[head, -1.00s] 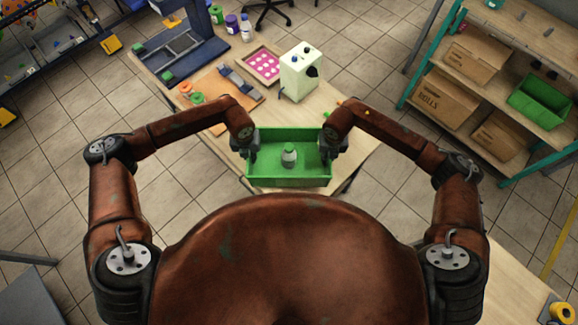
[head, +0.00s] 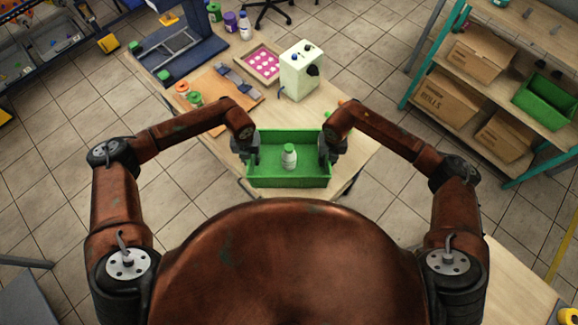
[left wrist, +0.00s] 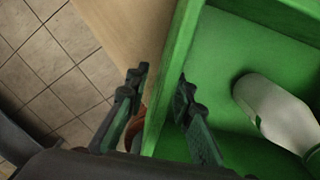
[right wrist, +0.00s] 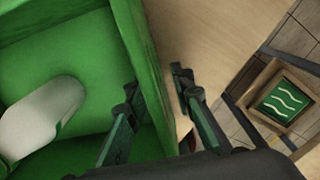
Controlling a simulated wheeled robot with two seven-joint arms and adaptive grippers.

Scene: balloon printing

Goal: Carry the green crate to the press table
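The green crate (head: 290,181) is level between my two grippers, over the near end of the wooden press table (head: 345,135). I cannot tell whether its base touches the table top. A white bottle (head: 289,160) with a green cap stands inside it; its white body also shows in both wrist views.
Shelves (head: 500,100) with cardboard boxes and another green crate stand right.

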